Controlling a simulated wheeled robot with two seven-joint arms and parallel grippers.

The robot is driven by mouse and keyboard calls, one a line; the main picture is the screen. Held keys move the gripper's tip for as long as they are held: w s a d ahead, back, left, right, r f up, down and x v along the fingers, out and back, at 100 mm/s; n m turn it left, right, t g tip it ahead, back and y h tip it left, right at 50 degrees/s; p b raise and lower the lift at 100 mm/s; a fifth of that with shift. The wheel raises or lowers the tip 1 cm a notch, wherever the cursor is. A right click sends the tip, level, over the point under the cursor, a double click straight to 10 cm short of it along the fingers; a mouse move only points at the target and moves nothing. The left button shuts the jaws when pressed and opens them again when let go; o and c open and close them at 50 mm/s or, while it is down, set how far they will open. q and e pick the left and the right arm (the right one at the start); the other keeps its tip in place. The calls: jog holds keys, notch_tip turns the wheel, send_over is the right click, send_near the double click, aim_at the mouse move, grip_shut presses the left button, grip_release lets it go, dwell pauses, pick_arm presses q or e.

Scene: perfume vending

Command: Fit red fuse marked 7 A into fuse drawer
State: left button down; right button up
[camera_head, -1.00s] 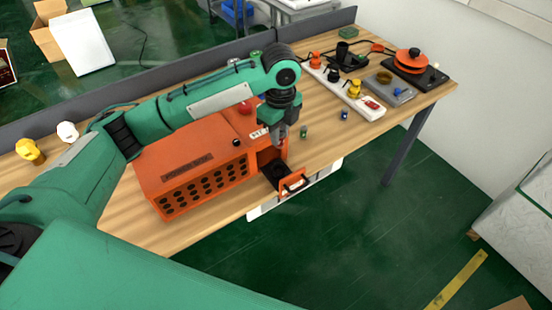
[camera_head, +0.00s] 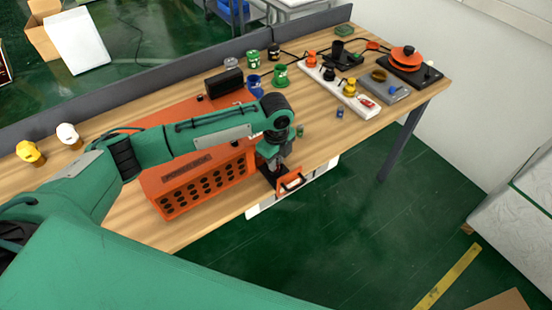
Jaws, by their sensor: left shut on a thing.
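An orange machine (camera_head: 200,178) with rows of dark round holes sits on the wooden table. Its open fuse drawer (camera_head: 291,182), orange-edged with a dark inside, juts out at its right front corner. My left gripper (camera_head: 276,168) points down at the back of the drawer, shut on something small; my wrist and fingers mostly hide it. I cannot make out the red fuse or its marking. A small green piece (camera_head: 300,131) and a small blue piece (camera_head: 340,112) stand on the table to the right of the wrist. My right gripper is not in view.
Green and blue cans (camera_head: 280,75) and a black box (camera_head: 223,82) stand behind the machine. A white power strip (camera_head: 343,92) and a black hotplate (camera_head: 412,72) are at the right. The table right of the drawer is mostly clear.

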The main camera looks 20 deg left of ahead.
pick_arm(q)
jog(key=shift+f, duration=0.2)
jog(key=shift+f, duration=0.1)
jog(key=c, duration=1.2)
grip_release()
jog(key=shift+c, duration=0.2)
jog(key=shift+r, duration=0.35)
notch_tip(320, 180, up, 12)
jog(key=b, duration=0.3)
